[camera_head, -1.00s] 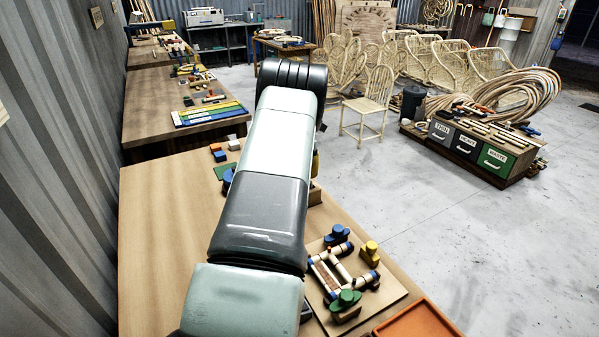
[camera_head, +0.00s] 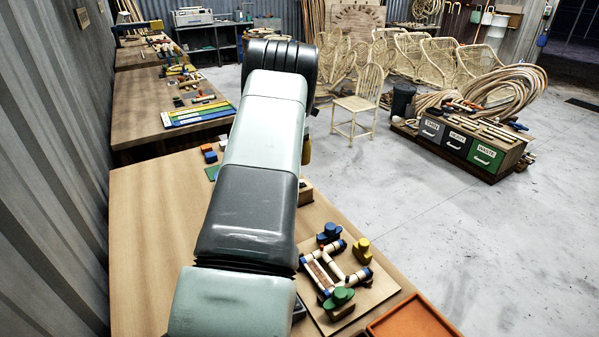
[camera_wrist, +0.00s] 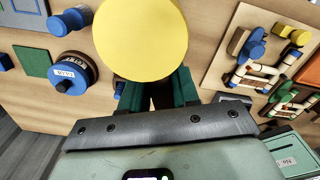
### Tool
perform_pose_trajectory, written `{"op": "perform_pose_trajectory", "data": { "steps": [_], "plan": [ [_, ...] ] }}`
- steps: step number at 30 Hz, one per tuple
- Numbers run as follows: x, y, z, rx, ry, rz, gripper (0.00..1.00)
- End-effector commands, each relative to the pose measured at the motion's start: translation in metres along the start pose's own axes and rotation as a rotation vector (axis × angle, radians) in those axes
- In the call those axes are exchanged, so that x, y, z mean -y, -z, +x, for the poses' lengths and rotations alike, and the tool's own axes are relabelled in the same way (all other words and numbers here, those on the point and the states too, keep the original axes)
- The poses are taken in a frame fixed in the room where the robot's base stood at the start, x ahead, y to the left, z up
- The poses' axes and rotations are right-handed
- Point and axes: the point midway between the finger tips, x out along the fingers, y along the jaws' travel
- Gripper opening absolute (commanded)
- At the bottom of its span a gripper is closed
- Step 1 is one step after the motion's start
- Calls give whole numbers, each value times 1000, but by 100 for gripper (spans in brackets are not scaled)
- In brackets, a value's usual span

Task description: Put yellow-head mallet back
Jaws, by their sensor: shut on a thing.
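The yellow-head mallet shows in the wrist view as a large round yellow head (camera_wrist: 140,38) close to the camera. My gripper (camera_wrist: 158,92) has its dark green fingers shut just beneath that head. The handle is mostly hidden behind the head and the fingers. In the head view my arm covers the gripper, and a small yellow patch (camera_head: 306,148) shows at the arm's right edge, probably the mallet head. The wooden bench (camera_head: 150,240) lies under my arm.
A board (camera_head: 376,294) with a jointed rattan frame and blue, yellow and green clamps sits at the bench's right. An orange tray (camera_head: 415,318) is at its front corner. A round blue-and-dark piece with a label (camera_wrist: 72,74) and a green square (camera_wrist: 30,62) lie left in the wrist view.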

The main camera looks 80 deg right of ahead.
Motion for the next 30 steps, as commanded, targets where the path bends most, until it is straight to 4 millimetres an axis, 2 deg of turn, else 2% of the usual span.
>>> {"op": "perform_pose_trajectory", "data": {
  "steps": [9,15,17,24,30],
  "plan": [
    [57,21,39,-12,-2,233,0],
    [86,34,56,-12,-5,356,0],
    [90,36,62,-12,-4,371,0],
    [92,37,106,-12,-4,381,0],
    [92,36,123,-10,-5,379,0]
  ]
}}
